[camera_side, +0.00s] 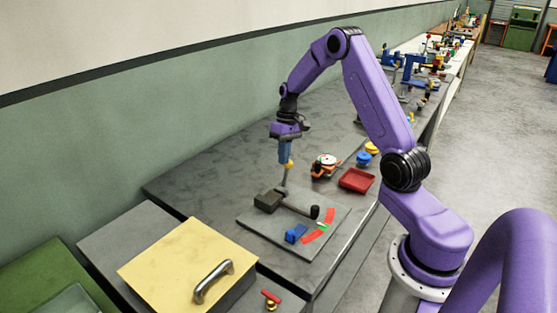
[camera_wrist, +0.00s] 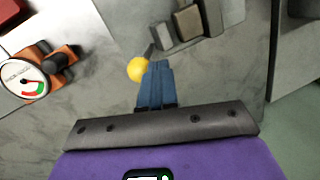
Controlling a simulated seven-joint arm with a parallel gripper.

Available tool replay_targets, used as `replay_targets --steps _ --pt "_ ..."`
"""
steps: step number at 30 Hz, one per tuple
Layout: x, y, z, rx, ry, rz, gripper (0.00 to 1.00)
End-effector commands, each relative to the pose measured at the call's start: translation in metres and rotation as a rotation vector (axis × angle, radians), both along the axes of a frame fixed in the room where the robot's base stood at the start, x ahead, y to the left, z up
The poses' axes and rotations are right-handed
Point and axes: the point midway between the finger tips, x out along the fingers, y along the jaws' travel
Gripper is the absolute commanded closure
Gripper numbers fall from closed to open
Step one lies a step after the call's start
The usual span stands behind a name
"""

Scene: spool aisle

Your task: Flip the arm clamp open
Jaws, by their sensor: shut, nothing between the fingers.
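The arm clamp (camera_side: 268,201) is a dark block on a grey plate (camera_side: 262,231). Its handle (camera_side: 285,179) stands near upright and carries a yellow ball knob (camera_side: 290,164). Its clamp arm (camera_side: 298,208) lies low, ending in a black tip (camera_side: 315,212). My gripper (camera_side: 286,160) has blue fingers, shut and empty, pointing down at the knob's height. In the wrist view the yellow knob (camera_wrist: 138,69) is just left of the shut fingertips (camera_wrist: 159,64); whether they touch I cannot tell. The clamp body (camera_wrist: 187,22) shows beyond them, partly cut off.
A blue block (camera_side: 296,233) and red strips with a green mark (camera_side: 318,228) are on the plate. A dial gauge (camera_side: 325,163), a red tray (camera_side: 356,180) and a blue-and-yellow item (camera_side: 366,156) stand behind. A yellow-topped box with a handle (camera_side: 185,262) is front left.

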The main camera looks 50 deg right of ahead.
Motion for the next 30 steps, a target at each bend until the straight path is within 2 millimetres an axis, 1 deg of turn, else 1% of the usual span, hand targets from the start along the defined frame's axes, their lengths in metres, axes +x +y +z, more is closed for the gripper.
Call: replay_targets --steps 1,7,16,30 --pt "0.0 -0.006 -0.002 0.037 0.002 -0.005 1.0" --pt "0.0 -0.02 -0.005 0.163 0.002 -0.002 1.0" --pt "0.0 -0.031 -0.008 0.152 0.001 0.004 1.0" --pt "-0.001 -0.035 -0.01 0.147 -0.001 0.002 1.0"
